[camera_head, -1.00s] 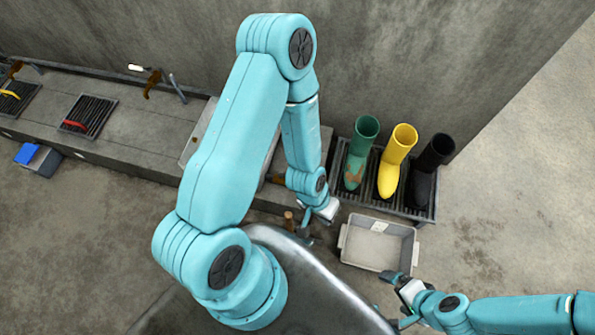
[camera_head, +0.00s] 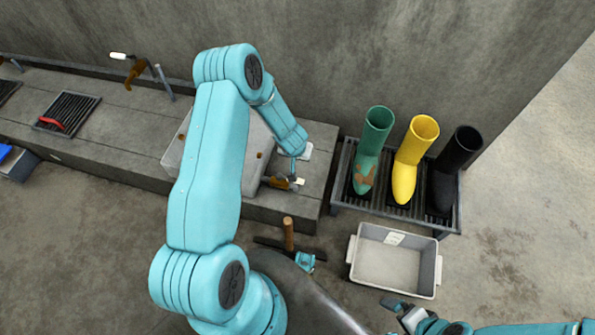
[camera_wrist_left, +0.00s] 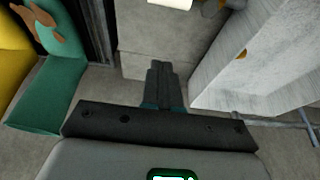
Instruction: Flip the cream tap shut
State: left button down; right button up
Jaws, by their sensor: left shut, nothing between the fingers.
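A brown tap (camera_head: 277,183) with a short cream handle (camera_head: 300,181) sticks out at the front right of the pale basin (camera_head: 253,172). In the left wrist view the cream handle (camera_wrist_left: 170,3) is cut off by the top edge, with a bit of brass (camera_wrist_left: 210,6) beside it. My left gripper (camera_head: 293,177) is shut and empty, close above this tap; whether it touches is hidden. Its closed fingers (camera_wrist_left: 159,70) point toward the handle in the wrist view, with a gap in the picture. My right gripper (camera_head: 395,318) is open at the bottom edge, partly cut off.
Another brown tap (camera_head: 136,72) with a whitish handle stands at the wall. Green (camera_head: 371,155), yellow (camera_head: 412,160) and black (camera_head: 452,170) boots stand on a rack at right. A grey tub (camera_head: 390,264) and a wooden-handled tool (camera_head: 288,234) are in front.

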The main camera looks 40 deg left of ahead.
pick_arm(q)
notch_tip(320, 180, down, 10)
jog(key=b, duration=0.6)
jog(key=shift+s+d, duration=0.2)
jog(key=shift+s, duration=0.05)
